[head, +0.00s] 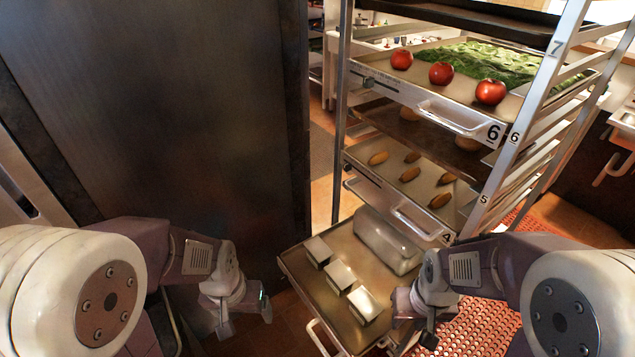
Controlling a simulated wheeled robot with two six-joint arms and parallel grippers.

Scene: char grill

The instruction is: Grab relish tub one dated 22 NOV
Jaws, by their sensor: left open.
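Three small tubs with pale flat lids and dark sides stand in a row on a pulled-out low tray (302,283): a far one (318,249), a middle one (340,275) and a near one (364,303). No date can be read on any of them, so I cannot tell which is dated 22 NOV. My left gripper (246,317) is open and empty, left of the tray and apart from the tubs. My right gripper (412,322) looks open and empty, by the tray's right edge, right of the near tub.
A larger clear container (388,242) lies behind the tubs. The rack (549,75) holds trays above, with tomatoes (441,73), greens (485,62) and brown oblong pieces (410,174). A dark panel (170,110) stands at left. A red perforated mat (475,330) covers the floor at right.

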